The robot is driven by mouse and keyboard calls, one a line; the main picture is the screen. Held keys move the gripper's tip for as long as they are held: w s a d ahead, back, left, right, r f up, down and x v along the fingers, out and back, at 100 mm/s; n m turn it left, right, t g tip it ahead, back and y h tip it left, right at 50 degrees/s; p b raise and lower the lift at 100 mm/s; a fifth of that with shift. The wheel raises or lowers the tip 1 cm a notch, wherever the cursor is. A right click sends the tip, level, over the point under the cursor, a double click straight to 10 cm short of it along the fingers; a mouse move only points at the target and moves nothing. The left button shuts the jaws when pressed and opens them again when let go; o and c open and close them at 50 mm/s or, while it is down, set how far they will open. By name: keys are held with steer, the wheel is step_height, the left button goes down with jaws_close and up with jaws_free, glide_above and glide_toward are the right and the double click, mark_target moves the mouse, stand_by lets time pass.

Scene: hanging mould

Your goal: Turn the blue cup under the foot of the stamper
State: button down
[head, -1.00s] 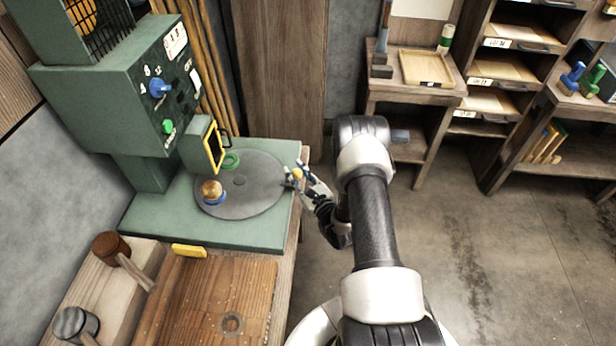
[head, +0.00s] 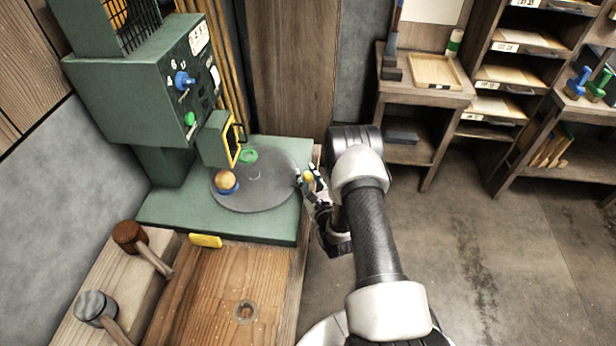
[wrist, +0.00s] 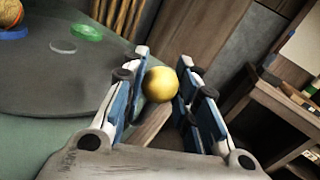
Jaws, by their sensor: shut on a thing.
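The blue cup (head: 229,189) sits at the left of a round grey turntable (head: 265,195), with an orange-brown ball in it. It also shows at the top left corner of the wrist view (wrist: 14,34). A green ring-like cup (head: 248,156) sits at the turntable's back. The stamper is the green machine (head: 130,88) behind and left of the turntable; its foot cannot be made out. My gripper (head: 308,178) is at the turntable's right edge, its fingers on either side of a yellow ball knob (wrist: 160,84), shut on it. The knob's attachment is hidden.
A yellow-framed guard (head: 232,141) stands over the turntable's back. A wooden bench with mallets (head: 129,236) and a yellow block (head: 205,240) lies in front. Shelves with a tray (head: 436,72) stand at the back right. The floor at right is clear.

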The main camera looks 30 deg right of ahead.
steer(key=c, duration=1.2)
jaws_free()
steer(key=s, duration=0.8)
steer(key=s+a, duration=0.1)
steer(key=s, duration=0.3)
steer(key=shift+c, duration=0.6)
